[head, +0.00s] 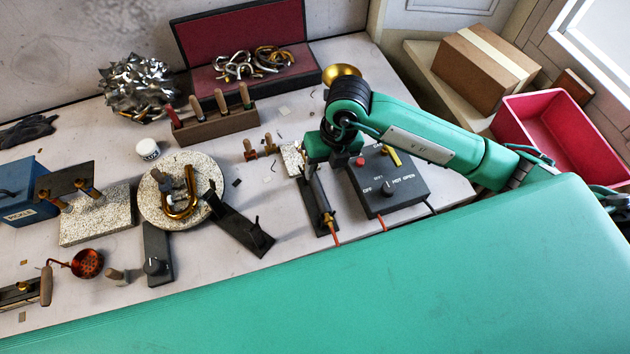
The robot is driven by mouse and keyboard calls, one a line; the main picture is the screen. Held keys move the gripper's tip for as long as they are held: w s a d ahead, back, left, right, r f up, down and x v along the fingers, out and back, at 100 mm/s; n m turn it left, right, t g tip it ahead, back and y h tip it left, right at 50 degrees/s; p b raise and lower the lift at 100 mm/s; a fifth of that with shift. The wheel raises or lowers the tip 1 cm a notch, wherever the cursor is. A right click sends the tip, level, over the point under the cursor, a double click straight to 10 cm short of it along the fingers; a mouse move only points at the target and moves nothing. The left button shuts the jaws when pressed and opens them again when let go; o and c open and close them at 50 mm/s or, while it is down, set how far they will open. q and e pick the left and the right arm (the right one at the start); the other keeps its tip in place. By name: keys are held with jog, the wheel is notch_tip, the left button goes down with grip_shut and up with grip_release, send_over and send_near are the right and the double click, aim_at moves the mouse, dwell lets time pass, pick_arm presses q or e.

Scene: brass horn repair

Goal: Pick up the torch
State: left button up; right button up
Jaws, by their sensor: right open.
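The torch (328,218) appears to be the slim dark tool with a brass fitting and an orange hose, lying along a narrow black rest left of the control box. Its far end is hidden by my right gripper (308,172). The right gripper is open and comes down from the teal wrist over the far end of the torch and rest. Its fingertips are small and partly hidden, so I cannot tell if they touch the torch. My left gripper is not in view.
A dark control box (388,182) with knobs stands right of the torch. A pale gritty block (292,158) is close by the gripper. A round soldering board (153,208) holds a brass tube. A wooden tool rack (214,124) stands behind. A pink bin (560,128) is at right.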

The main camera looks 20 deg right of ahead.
aim_at(317, 186)
jog(key=f, duration=0.3)
jog(key=shift+w+a+f+p, duration=0.1)
jog(key=shift+a+p, duration=0.2)
jog(key=shift+p, duration=0.05)
jog(key=shift+a+f+p, duration=0.25)
jog(key=shift+f+p, duration=0.45)
jog(key=shift+f, duration=0.55)
jog(key=f, duration=0.1)
jog(key=f+p, duration=0.1)
jog(key=f, duration=0.1)
jog(key=shift+w+a+f+p, duration=0.15)
jog(key=shift+a+f+p, duration=0.1)
jog(key=shift+p, duration=0.1)
jog(key=shift+f, duration=0.4)
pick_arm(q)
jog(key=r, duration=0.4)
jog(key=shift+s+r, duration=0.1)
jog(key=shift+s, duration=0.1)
pick_arm(e)
jog(key=c, duration=1)
